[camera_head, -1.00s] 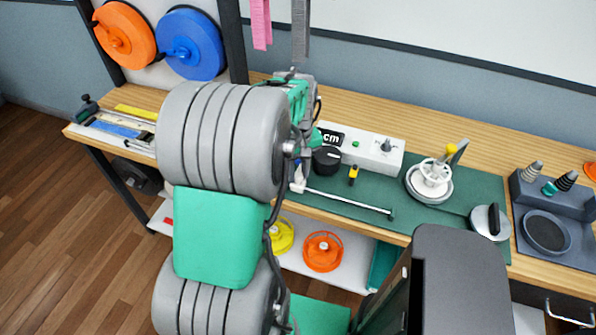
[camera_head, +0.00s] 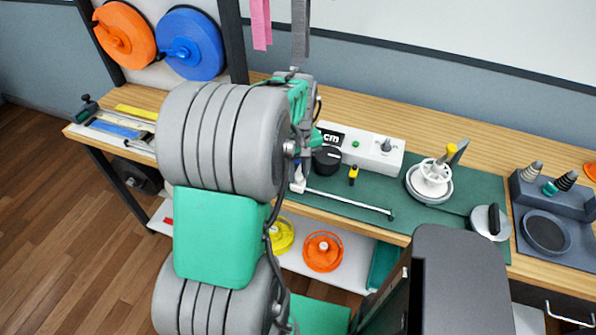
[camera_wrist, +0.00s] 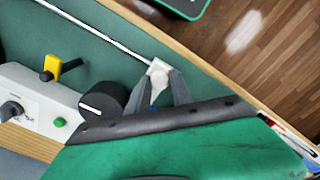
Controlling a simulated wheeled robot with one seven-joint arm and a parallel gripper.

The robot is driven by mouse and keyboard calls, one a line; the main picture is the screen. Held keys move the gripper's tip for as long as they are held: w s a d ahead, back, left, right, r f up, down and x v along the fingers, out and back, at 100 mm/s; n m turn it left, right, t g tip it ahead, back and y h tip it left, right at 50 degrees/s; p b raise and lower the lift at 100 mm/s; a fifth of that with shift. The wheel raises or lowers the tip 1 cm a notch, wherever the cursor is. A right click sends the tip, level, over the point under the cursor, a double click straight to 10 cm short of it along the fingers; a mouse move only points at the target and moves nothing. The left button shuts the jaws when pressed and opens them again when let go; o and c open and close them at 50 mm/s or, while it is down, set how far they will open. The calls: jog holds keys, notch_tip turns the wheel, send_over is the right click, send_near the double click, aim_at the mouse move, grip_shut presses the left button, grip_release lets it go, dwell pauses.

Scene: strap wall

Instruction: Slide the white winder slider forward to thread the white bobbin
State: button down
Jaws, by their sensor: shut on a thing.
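The white winder slider (camera_wrist: 157,70) sits at the near end of a thin white rail (camera_wrist: 100,28) in the wrist view. My gripper (camera_wrist: 160,84) is shut on it, one dark finger on each side. In the head view a small part of the white slider (camera_head: 298,186) shows beside my arm, which hides most of my gripper. The white bobbin (camera_head: 432,182) stands upright on a round grey base at the right of the green mat, well apart from the slider. A yellow knob (camera_head: 452,150) shows just above it.
A white control box (camera_head: 362,148) with a black dial (camera_head: 327,159) stands behind the rail. A small yellow toggle (camera_head: 353,173) is between box and rail. A grey round piece with a black handle (camera_head: 491,221) lies right of the bobbin. The mat in front of the box is mostly clear.

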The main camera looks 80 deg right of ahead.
jog(key=s, duration=0.8)
jog(key=s+a, duration=0.1)
jog(key=s, duration=0.7)
jog(key=s+a, duration=0.1)
jog(key=s, duration=0.7)
jog(key=shift+s+a, duration=0.1)
jog(key=c, duration=1.1)
grip_release()
jog(key=shift+s, duration=0.15)
jog(key=shift+r, duration=0.1)
notch_tip(320, 180, up, 8)
jog(key=shift+f+b, duration=0.2)
jog(key=shift+b, duration=0.5)
